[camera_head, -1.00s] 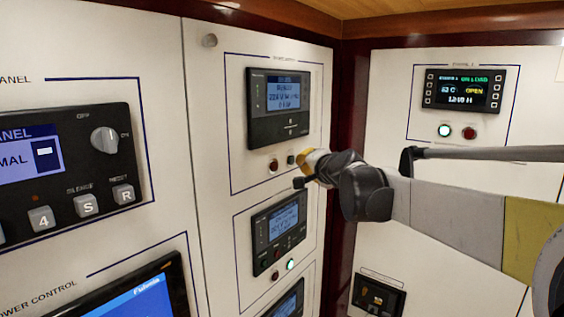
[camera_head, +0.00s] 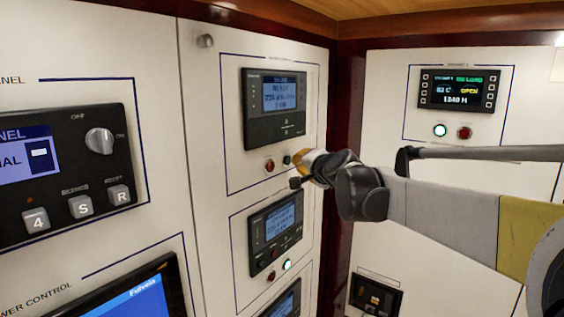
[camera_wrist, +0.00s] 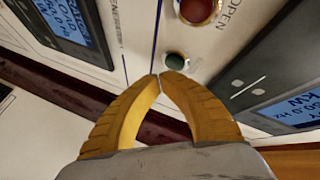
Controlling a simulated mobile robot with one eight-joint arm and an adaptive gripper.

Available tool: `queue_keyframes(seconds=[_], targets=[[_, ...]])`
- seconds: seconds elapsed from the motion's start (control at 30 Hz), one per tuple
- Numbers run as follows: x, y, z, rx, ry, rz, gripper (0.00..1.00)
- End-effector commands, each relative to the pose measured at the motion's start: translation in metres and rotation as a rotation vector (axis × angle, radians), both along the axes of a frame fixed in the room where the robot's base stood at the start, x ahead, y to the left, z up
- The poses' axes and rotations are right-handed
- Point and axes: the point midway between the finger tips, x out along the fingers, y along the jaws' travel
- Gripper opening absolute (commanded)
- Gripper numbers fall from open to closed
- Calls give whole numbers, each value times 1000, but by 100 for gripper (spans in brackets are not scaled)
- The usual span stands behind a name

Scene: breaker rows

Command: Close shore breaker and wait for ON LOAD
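The upper breaker panel (camera_head: 232,150) has a dark unit with a blue display (camera_head: 283,92); its small text seems to include "READY". Below it are a red button (camera_head: 269,166) and a dark green button (camera_head: 287,160). In the wrist view the red button (camera_wrist: 198,9) is marked OPEN, and the green button (camera_wrist: 176,61) looks unlit. My gripper (camera_wrist: 158,77) is shut and empty, its yellow fingertips meeting just beside the green button. I cannot tell whether they touch it. In the head view my gripper (camera_head: 302,165) is at this panel's lower right.
A lower unit (camera_head: 276,233) has a lit green button (camera_head: 287,264). The right wall's display (camera_head: 459,91) seems to read ON LOAD and OPEN, above a lit green lamp (camera_head: 440,130). A knob panel (camera_head: 70,180) stands at left. My arm spans the right side.

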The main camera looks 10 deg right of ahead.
Motion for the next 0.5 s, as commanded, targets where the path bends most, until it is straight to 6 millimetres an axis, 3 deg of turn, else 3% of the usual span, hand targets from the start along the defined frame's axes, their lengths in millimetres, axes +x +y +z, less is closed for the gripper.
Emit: queue_keyframes(seconds=[0.5], targets=[[6, 5, 0, 0, 0, 1, 0]])
